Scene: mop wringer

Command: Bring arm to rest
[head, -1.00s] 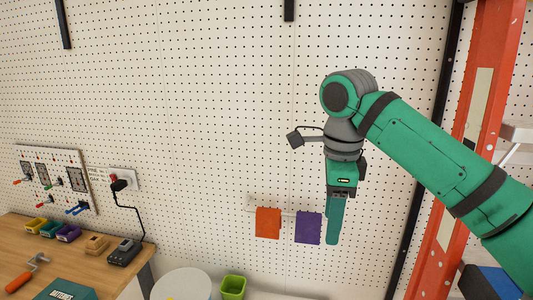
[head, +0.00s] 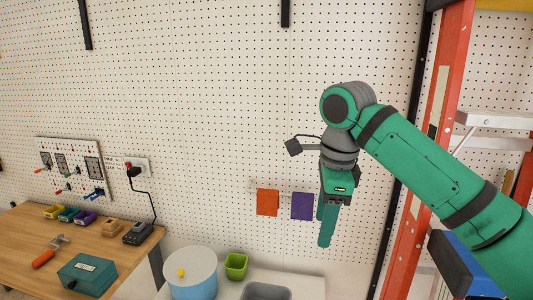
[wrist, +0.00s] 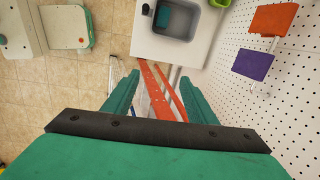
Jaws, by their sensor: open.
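My gripper (head: 327,222) hangs from my bent green arm, pointing down in front of the pegboard wall. In the head view its fingers lie to the right of the hanging purple cloth. In the wrist view the gripper (wrist: 155,88) shows its two green fingers apart, with nothing between them. The orange ladder (wrist: 158,95) shows behind the gap, farther off. No object is held.
An orange cloth (head: 267,202) and a purple cloth (head: 302,206) hang on the pegboard (head: 230,110). Below are a sink counter (head: 312,288), a green cup (head: 236,266) and a blue-white bucket (head: 191,274). A workbench (head: 30,235) stands left; an orange ladder (head: 432,130) stands right.

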